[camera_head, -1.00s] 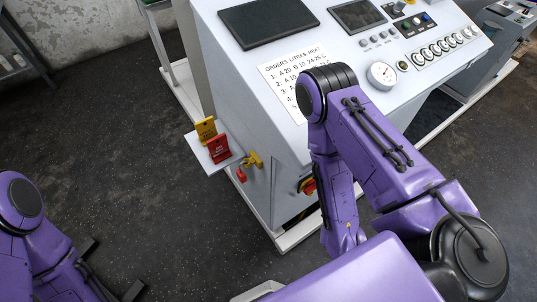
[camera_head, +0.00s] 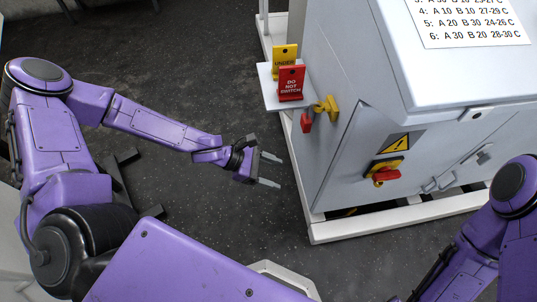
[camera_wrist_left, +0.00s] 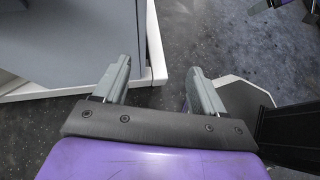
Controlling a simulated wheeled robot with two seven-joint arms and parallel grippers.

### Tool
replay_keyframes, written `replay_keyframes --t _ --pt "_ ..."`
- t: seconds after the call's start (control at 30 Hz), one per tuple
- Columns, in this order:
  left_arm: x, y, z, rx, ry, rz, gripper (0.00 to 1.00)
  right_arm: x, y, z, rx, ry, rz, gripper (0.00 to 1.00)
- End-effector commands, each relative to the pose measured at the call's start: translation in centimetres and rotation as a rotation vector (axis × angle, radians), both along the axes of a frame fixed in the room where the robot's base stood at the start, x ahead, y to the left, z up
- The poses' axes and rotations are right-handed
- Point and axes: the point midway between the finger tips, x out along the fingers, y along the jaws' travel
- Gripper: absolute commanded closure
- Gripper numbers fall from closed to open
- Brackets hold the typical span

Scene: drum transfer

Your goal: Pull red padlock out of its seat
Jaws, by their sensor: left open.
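My left gripper (camera_head: 272,170) is open and empty, to the left of the cabinet, left of and lower in the picture than the padlock.
A red rotary switch (camera_head: 385,175) sits on the cabinet front (camera_head: 345,150). A white base frame (camera_head: 325,232) borders the cabinet.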

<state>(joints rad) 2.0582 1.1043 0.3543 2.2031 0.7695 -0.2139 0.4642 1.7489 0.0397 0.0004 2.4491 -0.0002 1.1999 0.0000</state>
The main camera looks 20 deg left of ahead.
Motion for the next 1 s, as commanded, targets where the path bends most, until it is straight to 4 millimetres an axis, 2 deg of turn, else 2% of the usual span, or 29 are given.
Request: replay_keyframes --t 0.03,0.1,0.2,0.3,0.43,1.0 --pt "2.9 0.9 -0.2 -0.152 -0.055 0.086 0.30 0.0 0.0 -4.0 0.000 0.000 0.000 0.30" --pt "5.5 2.4 2.9 -0.335 -0.125 0.164 0.30 0.0 0.0 -5.6 0.000 0.000 0.000 0.30" --pt "7.2 4.4 6.1 -0.485 -0.196 0.223 0.30 0.0 0.0 -6.4 0.000 0.000 0.000 0.30" --pt "7.8 5.1 7.4 -0.541 -0.225 0.239 0.30 0.0 0.0 -6.8 -0.001 -0.001 0.000 0.30" --pt "8.3 4.3 7.3 -0.543 -0.228 0.237 0.30 0.0 0.0 -8.0 0.000 -0.001 -0.001 0.30" --pt "11.6 -0.8 6.9 -0.537 -0.226 0.233 0.30 0.0 0.0 -16.4 0.000 0.000 0.000 0.30"
